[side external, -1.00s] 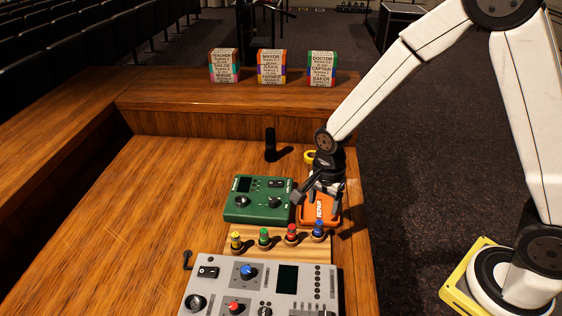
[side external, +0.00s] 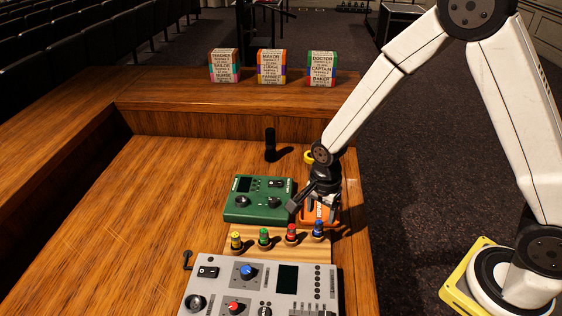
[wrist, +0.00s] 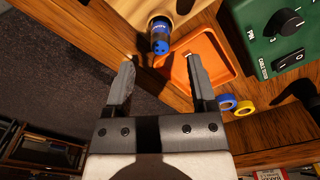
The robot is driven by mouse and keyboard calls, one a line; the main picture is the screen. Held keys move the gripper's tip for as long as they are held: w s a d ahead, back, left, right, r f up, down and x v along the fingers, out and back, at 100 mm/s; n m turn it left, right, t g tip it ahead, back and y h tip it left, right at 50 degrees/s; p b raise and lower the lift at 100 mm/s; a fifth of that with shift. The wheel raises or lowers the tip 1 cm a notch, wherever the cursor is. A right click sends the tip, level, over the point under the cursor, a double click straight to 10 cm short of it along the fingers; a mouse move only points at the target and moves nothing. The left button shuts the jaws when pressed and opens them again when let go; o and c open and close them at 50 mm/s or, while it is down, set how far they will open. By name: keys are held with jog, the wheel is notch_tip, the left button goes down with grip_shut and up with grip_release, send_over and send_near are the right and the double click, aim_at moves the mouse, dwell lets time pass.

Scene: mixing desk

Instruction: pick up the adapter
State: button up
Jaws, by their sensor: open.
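Several small plug-like pieces with coloured bands stand in a row on a light wooden strip; the blue one (side external: 318,228) is at the right end, next to the red (side external: 291,231), green (side external: 264,236) and yellow (side external: 236,240) ones. I cannot tell for sure which is the adapter. The blue piece (wrist: 160,38) also shows in the wrist view, upright, just beyond the gap between my fingertips. My gripper (side external: 320,205) is open and empty, over the orange tray (side external: 306,220) and behind the blue piece. Its fingers (wrist: 160,68) are spread in the wrist view. The arm partly hides the tray.
A green box with knobs (side external: 258,187) stands left of the tray. A grey mixer (side external: 225,290) lies in front of the wooden strip (side external: 275,246). A black cylinder (side external: 270,145) stands behind. Blue (wrist: 227,102) and yellow (wrist: 246,108) rings lie beside the tray. The desk's left is clear.

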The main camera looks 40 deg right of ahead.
aim_at(319, 222)
jog(key=shift+a+f, duration=0.1)
jog(key=shift+f, duration=2.5)
grip_shut()
